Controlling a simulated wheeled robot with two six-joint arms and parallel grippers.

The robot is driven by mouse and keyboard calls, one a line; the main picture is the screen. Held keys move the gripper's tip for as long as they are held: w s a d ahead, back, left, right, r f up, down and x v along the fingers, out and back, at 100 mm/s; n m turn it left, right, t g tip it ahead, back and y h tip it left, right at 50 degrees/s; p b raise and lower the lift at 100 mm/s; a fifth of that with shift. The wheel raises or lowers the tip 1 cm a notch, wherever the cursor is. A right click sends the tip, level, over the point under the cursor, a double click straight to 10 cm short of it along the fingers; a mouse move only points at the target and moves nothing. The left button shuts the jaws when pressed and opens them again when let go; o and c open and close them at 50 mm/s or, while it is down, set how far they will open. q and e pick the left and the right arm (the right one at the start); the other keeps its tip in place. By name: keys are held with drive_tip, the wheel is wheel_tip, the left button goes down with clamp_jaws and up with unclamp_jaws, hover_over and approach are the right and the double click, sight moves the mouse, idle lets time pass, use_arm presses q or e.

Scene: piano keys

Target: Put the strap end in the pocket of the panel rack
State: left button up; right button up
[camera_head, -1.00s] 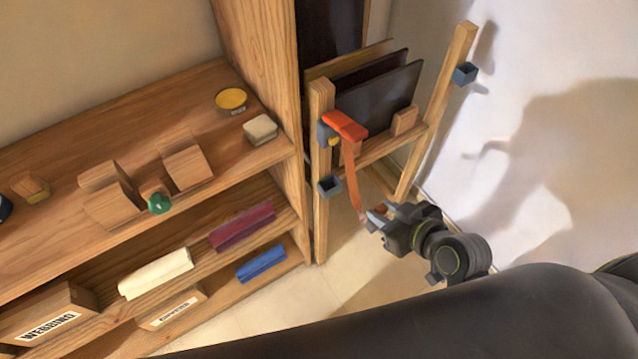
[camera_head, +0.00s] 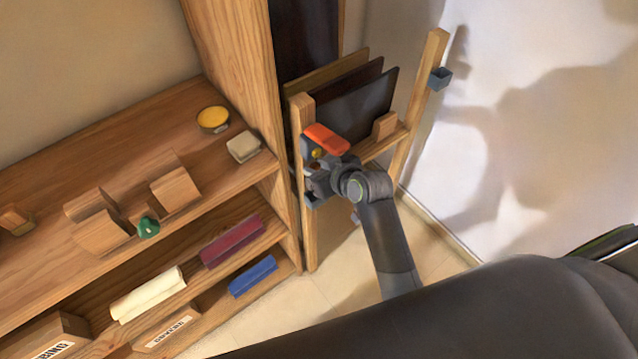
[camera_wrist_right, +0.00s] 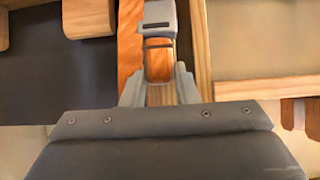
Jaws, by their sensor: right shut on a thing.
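The panel rack (camera_head: 300,110) stands beside the shelf, with dark panels (camera_head: 362,105) between its two wooden posts. An orange strap (camera_head: 326,139) lies over the near-left post, by a grey fitting with a yellow part (camera_head: 317,153). My right gripper (camera_head: 314,180) is at the front of that post, below the orange part, shut on the strap end, which its jaws mostly hide. A blue-grey pocket (camera_head: 312,201) shows partly just under the gripper. In the wrist view the gripper (camera_wrist_right: 160,92) is below a grey fitting (camera_wrist_right: 158,22), with orange strap (camera_wrist_right: 128,45) beside it. My left gripper is not in view.
A second blue-grey pocket (camera_head: 440,78) is on the right post. The wooden shelf (camera_head: 120,180) at left holds a yellow-topped tin (camera_head: 213,118), a pale block (camera_head: 244,146) and coloured rolls. White wall is at right, with free floor (camera_head: 440,255) below the rack.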

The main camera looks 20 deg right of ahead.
drive_tip(key=shift+s+d+f, duration=0.1)
drive_tip(key=shift+f, duration=1.65)
drive_tip(key=shift+s+f, duration=0.1)
drive_tip(key=shift+f, duration=1.6)
drive_tip(key=shift+f, duration=0.2)
drive_tip(key=o, duration=1)
drive_tip(key=shift+o, duration=0.2)
drive_tip(key=shift+r, duration=0.15)
drive_tip(key=v, duration=1.2)
